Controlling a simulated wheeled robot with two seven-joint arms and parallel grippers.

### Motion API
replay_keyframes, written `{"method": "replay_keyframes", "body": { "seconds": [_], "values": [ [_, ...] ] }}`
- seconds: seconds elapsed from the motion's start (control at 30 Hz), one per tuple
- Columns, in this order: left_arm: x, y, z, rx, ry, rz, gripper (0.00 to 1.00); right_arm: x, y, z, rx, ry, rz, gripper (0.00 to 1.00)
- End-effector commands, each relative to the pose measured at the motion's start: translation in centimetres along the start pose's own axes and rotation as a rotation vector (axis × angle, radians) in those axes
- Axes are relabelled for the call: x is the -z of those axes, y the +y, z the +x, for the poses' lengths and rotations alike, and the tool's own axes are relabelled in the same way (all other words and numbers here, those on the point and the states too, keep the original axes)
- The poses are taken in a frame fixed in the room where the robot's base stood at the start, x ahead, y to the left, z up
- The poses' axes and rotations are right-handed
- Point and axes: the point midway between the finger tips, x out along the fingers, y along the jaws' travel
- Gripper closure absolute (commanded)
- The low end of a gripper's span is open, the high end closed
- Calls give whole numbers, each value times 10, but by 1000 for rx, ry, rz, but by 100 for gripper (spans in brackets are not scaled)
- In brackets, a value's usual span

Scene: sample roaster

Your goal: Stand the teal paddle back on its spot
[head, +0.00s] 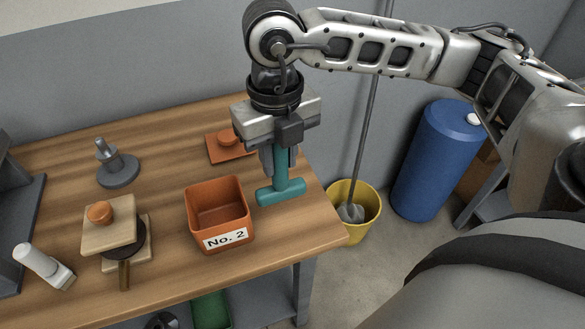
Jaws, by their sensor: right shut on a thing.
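The teal paddle (281,193) is upright with its crossbar at the bottom, to the right of the orange No. 2 bin. My right gripper (280,160) points down and is shut on the paddle's upright handle. The crossbar is over the right part of the table; I cannot tell whether it touches the wood. The top of the handle is hidden by the gripper. No marked spot for the paddle can be made out. My left gripper is out of view.
The orange bin (220,238) stands close left of the paddle. An orange lid-like plate with a knob (228,140) lies behind. The table's right edge is near.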

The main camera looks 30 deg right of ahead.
Motion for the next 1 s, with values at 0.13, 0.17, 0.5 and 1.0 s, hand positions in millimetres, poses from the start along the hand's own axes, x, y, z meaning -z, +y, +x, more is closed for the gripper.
{"method": "replay_keyframes", "body": {
  "seconds": [0.13, 0.17, 0.5, 1.0],
  "values": [
    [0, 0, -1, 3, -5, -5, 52, -6, -18, 22, 1, 1, 4, 98],
    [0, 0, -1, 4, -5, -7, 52, -8, -20, 24, 0, 0, 2, 98],
    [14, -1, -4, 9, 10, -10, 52, -12, -32, 57, 1, 2, -2, 98],
    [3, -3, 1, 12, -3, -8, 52, -12, -31, 76, -2, -2, 0, 98]
  ]
}}
